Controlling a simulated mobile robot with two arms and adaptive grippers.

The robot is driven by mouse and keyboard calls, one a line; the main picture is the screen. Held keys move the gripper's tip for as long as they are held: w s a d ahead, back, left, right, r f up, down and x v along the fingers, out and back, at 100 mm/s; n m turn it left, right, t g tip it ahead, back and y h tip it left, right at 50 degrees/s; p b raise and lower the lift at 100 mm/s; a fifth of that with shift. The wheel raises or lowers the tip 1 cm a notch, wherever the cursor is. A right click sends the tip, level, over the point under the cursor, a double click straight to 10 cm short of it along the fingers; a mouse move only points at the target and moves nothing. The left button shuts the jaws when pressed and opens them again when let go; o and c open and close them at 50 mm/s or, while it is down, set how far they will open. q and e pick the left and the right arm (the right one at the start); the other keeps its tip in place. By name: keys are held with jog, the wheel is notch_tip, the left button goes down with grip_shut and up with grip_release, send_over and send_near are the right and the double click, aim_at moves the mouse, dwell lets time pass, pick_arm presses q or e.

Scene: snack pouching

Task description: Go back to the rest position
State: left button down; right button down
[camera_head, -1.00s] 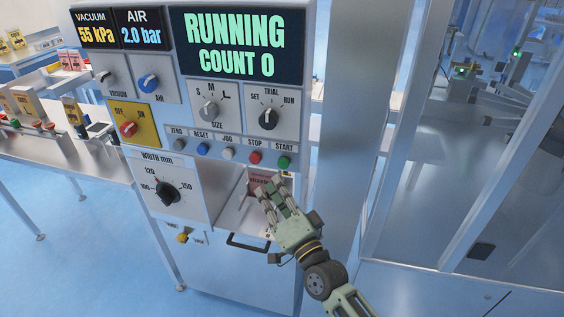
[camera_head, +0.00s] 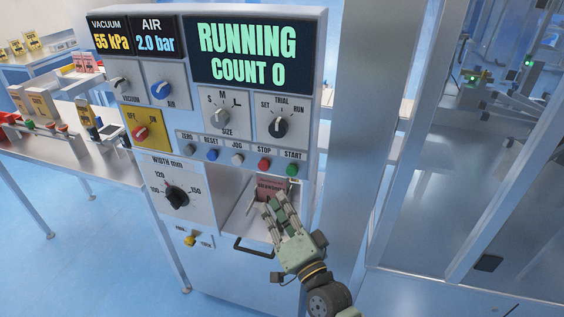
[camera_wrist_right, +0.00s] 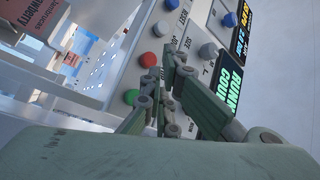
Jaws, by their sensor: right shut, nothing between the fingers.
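My right gripper (camera_head: 273,210) is shut and empty in the head view, in front of the recessed bay of the pouching machine (camera_head: 175,250), below the green START button (camera_head: 292,170). In the right wrist view its fingers (camera_wrist_right: 158,95) lie close together, apart from the panel buttons. The machine's display (camera_head: 248,52) reads RUNNING, COUNT 0. A pink pouch with a dark label (camera_head: 271,187) stands in the bay, partly hidden behind the fingers; it also shows in the right wrist view (camera_wrist_right: 52,30). My left gripper is out of view.
The control panel carries knobs, a yellow OFF/ON switch (camera_head: 141,133) and a row of buttons. A black handle (camera_head: 253,247) juts out below the bay. A metal post (camera_head: 372,130) stands at the right. A side table (camera_head: 75,155) with boxes is at the left.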

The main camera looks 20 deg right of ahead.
jog(key=s+d+f+n+g+b, duration=0.1)
jog(key=s+f+n+g, duration=0.2)
jog(key=f, duration=1)
jog(key=s+f+n+g+h+b, duration=0.1)
jog(key=s+f+g, duration=0.25)
jog(key=f, duration=0.95)
jog(key=s+d+f+n+g+b, duration=0.1)
jog(key=s+f+n+g, duration=0.2)
jog(key=f, duration=1)
jog(key=s+d+f+n+g+h, duration=0.1)
jog(key=s+d+f+g, duration=0.1)
jog(key=s+f, duration=0.6)
jog(key=s+d+f+n+g+b, duration=0.1)
jog(key=s+f+g, duration=0.3)
jog(key=s+f, duration=0.5)
jog(key=s+d+f+n+g+h, duration=0.1)
jog(key=s+d+f+n+g, duration=0.2)
jog(key=s, duration=1.9)
notch_tip(320, 180, down, 5)
jog(key=shift+s+d+f+g+h+b, duration=0.2)
jog(key=shift+d+g+h+b, duration=0.1)
jog(key=shift+g+b, duration=0.1)
